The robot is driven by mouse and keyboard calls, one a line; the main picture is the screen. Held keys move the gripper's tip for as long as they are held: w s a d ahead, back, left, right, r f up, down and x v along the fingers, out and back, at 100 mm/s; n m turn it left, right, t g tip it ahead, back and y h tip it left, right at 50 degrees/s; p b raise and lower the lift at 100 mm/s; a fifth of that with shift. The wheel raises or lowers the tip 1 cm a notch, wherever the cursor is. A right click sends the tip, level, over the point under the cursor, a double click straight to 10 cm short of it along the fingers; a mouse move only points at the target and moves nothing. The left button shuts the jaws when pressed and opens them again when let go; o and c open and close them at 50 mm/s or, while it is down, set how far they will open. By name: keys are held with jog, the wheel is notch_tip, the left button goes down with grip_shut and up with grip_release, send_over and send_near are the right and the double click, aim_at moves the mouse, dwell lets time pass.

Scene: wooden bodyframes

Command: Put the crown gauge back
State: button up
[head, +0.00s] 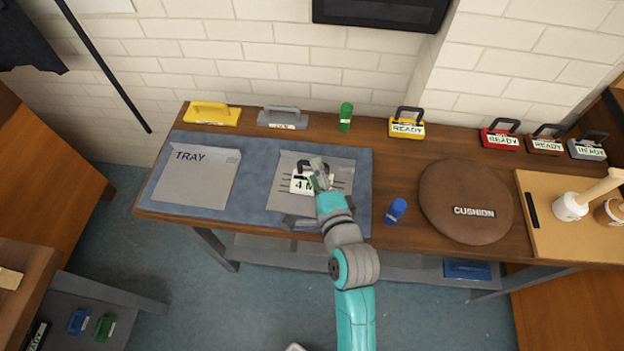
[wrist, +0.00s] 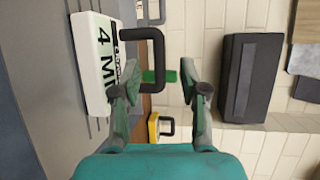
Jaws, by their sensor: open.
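A white block with a black handle (head: 302,184) and a label starting "4 M" sits on the grey panel at the right of the blue mat; I take it as the gauge, though the word "crown" is not readable. In the wrist view the white block (wrist: 95,62) is at the left, its black handle (wrist: 157,52) reaching toward the middle. My gripper (head: 319,165) is over the block in the head view and hides part of it. In the wrist view my gripper (wrist: 155,82) is open, with the handle showing between its fingertips; contact cannot be told.
The panel marked TRAY (head: 195,178) is empty. Along the back stand a yellow block (head: 212,114), a grey block (head: 283,119), a green cylinder (head: 346,116) and a yellow READY block (head: 407,130). A blue cylinder (head: 396,211) and a round cushion (head: 465,195) are to the right.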

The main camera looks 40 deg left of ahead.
jog(key=shift+x, duration=1.95)
grip_shut()
